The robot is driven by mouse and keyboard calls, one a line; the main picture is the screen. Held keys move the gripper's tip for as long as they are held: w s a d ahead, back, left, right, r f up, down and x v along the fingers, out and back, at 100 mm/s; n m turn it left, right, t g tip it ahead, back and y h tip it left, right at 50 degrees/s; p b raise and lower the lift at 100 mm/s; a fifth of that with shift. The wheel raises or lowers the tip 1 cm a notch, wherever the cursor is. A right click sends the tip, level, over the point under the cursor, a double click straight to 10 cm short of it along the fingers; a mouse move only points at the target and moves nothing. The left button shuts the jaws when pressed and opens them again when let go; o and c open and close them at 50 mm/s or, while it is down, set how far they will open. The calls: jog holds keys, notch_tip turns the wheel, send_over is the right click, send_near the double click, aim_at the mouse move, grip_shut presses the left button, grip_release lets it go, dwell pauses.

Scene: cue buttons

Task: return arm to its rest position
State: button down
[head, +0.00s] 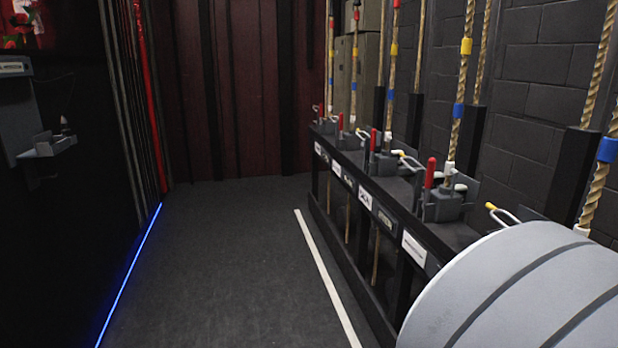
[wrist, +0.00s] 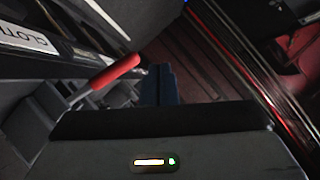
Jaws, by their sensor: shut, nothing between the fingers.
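In the wrist view my gripper (wrist: 161,72) shows as two dark fingers pressed together, with nothing between them. A red-handled lever (wrist: 115,75) is to the left of the fingers in that view; I cannot tell how far apart they are. In the head view a large pale grey rounded part of my own arm fills the lower right corner. It hides part of the rail there. My gripper does not show in the head view.
A black rail (head: 375,190) with several red levers (head: 430,172) and ropes (head: 461,90) runs along the right. A grey control box (head: 45,148) hangs on the left wall. The dark floor (head: 230,250) between is clear, with a white line (head: 325,275) and a blue light strip (head: 130,270).

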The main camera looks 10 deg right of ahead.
jog(key=w+a+r+n+g+h+p, duration=0.2)
jog(key=a+r+g+p, duration=0.2)
jog(key=a+r+p, duration=0.5)
jog(key=w+a+r+n+g+h+p, duration=0.1)
jog(key=a+r+g+h+p, duration=0.2)
jog(key=a+r+p, duration=0.7)
jog(key=a+g+p, duration=0.2)
jog(key=a+p, duration=0.2)
jog(key=p, duration=0.7)
jog(key=shift+w+r+n, duration=0.25)
jog(key=shift+w+n, duration=0.15)
